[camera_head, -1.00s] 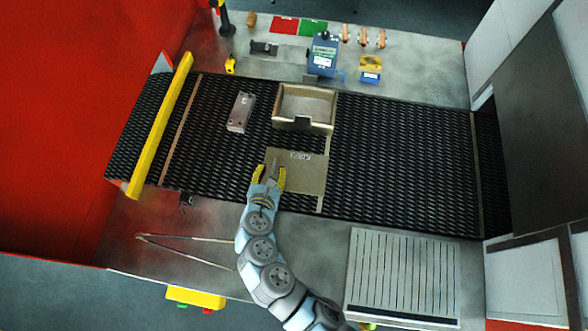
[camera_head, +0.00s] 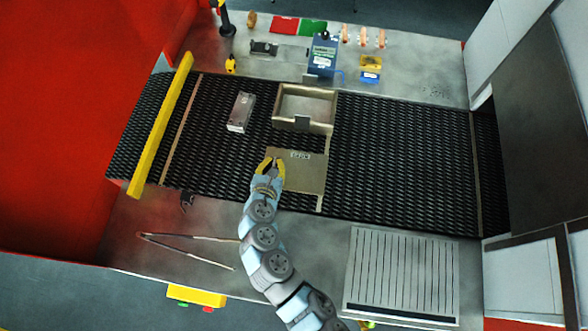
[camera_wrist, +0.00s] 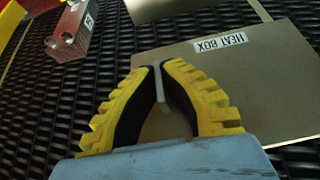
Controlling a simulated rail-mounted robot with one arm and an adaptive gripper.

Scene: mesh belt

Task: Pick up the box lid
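The box lid (camera_head: 305,178) is a flat tan-grey plate labelled "HEAT BOX". It lies on the black mesh belt in front of the open box, and it fills the right of the wrist view (camera_wrist: 250,90). My gripper (camera_head: 272,160) has yellow ridged fingers and is over the lid's left part. In the wrist view the fingertips (camera_wrist: 160,72) are closed together on a thin upright grey tab of the lid. The lid looks flat on the belt.
The open box (camera_head: 304,105) stands on the belt behind the lid. A metal block (camera_head: 241,112) lies left of it. A yellow bar (camera_head: 160,125) crosses the belt's left end. The belt's right half (camera_head: 405,160) is clear.

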